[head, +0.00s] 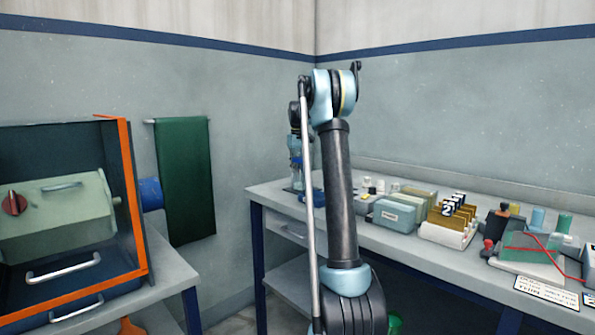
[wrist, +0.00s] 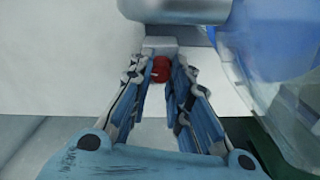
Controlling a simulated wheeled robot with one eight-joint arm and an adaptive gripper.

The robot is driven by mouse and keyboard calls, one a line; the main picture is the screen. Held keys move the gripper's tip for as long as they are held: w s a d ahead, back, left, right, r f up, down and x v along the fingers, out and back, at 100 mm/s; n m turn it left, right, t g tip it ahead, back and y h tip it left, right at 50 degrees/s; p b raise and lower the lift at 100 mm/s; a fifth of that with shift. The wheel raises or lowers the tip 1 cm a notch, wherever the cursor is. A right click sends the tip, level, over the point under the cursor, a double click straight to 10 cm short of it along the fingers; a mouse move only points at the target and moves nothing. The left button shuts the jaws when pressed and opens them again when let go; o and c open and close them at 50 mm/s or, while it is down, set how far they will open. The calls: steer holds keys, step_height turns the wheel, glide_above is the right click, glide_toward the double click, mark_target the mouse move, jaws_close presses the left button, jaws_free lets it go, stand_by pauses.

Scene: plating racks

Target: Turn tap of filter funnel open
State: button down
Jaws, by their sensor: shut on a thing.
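In the wrist view my gripper (wrist: 162,62) reaches away from the camera, its two fingers closing in at the tips on a small red part (wrist: 160,68), which appears to be the tap. A pale grey block lies just beyond the fingertips. A clear bluish vessel (wrist: 285,65), apparently the filter funnel, fills the right side, close beside the right finger.
The bench (head: 275,197) runs right along the wall. It holds a pale blue box (head: 394,215), a numbered rack (head: 450,213) and a wired tank (head: 530,250). An orange-framed cabinet (head: 130,200) stands left, with a green towel (head: 185,180) hanging behind it.

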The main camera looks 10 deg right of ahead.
steer(key=shift+d+m, duration=0.1)
steer(key=shift+m, duration=3)
steer(key=c, duration=1.5)
jaws_free()
step_height(320, 180, up, 12)
steer(key=shift+f, duration=0.1)
